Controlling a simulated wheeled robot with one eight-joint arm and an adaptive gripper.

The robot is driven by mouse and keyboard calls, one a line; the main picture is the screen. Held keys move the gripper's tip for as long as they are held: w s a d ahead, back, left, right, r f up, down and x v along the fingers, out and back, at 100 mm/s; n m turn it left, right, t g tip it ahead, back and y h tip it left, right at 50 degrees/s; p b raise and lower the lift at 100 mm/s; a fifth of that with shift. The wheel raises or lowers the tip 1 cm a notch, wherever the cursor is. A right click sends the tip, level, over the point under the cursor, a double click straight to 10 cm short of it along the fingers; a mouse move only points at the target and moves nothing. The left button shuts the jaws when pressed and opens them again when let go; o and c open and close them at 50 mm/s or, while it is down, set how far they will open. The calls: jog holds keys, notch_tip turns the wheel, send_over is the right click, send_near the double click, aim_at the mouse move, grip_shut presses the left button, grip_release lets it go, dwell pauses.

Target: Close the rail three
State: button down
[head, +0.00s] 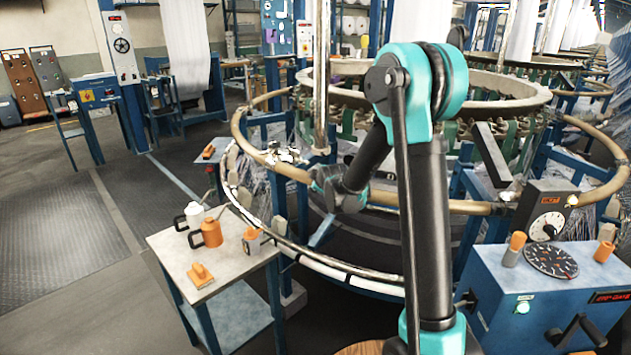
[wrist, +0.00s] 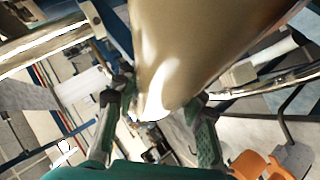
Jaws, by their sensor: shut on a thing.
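A tan tubular rail (head: 462,207) curves around the circular loom at about mid height, with metal fittings (head: 284,154) on its left part. My gripper (head: 322,178) is at the rail's near left part, low in front of the loom. In the wrist view, its two green and grey fingers (wrist: 163,92) are on either side of a smooth beige rail piece (wrist: 195,40) and shut on it. The piece hides the space behind it. No number shows on the rail, so I cannot tell which section is rail three.
A small side table (head: 235,265) stands front left, with an orange oil can (head: 208,232) and a white can (head: 194,215). A blue control cabinet (head: 535,310) stands front right. A lower white ring (head: 335,268) runs below the rail. The floor at left is clear.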

jog(key=c, duration=0.9)
grip_release()
jog(key=shift+s+a+f, duration=0.15)
jog(key=shift+s+f, duration=0.1)
jog(key=shift+f, duration=0.05)
jog(key=shift+r, duration=0.1)
jog(key=v, duration=1.2)
jog(key=shift+w, duration=0.1)
